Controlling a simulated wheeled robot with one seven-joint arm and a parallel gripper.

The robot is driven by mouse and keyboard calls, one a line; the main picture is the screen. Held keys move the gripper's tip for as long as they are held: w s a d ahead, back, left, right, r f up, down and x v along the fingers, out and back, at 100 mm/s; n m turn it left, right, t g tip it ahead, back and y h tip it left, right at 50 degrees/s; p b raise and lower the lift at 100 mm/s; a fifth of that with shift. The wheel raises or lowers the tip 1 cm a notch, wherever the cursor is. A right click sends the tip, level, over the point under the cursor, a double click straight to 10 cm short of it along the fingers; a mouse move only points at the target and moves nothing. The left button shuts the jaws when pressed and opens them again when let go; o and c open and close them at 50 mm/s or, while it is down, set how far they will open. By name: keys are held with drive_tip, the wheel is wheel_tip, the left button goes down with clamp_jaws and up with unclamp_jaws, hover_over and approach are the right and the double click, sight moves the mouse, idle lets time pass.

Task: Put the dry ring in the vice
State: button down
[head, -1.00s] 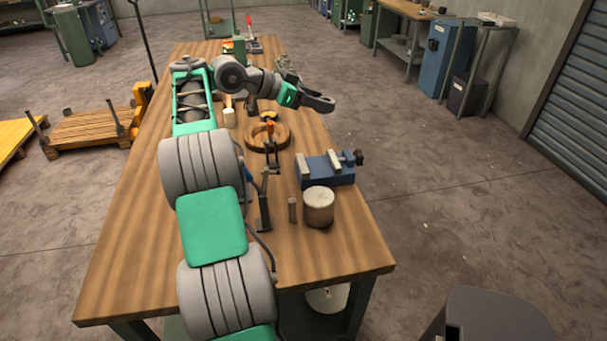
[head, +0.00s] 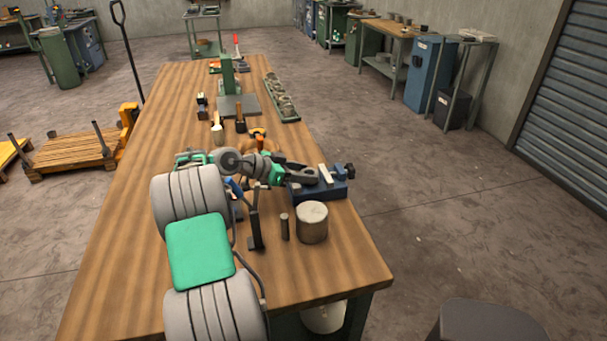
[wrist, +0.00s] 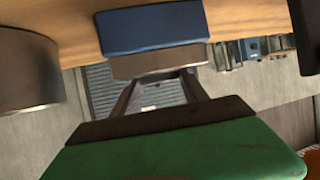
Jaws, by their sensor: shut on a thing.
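The blue vice (head: 334,190) with pale jaws stands near the right edge of the workbench. My gripper (head: 310,176) reaches over it from the left, with its dark fingertips at the jaws. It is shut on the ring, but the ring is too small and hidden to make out. In the wrist view the vice's blue body (wrist: 150,30) and a pale bar, seemingly its jaw (wrist: 158,62), lie right beyond my fingers and cover their tips. I cannot tell whether the ring sits between the jaws.
A grey cylinder (head: 312,223), a thin post (head: 284,227) and a dark stand (head: 255,228) stand just in front of the vice. A tray (head: 272,87) of several round grey pieces and a green press (head: 227,75) stand farther back. The left of the bench (head: 130,200) is clear.

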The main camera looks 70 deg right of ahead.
drive_tip(key=shift+f, duration=0.2)
drive_tip(key=c, duration=0.6)
unclamp_jaws()
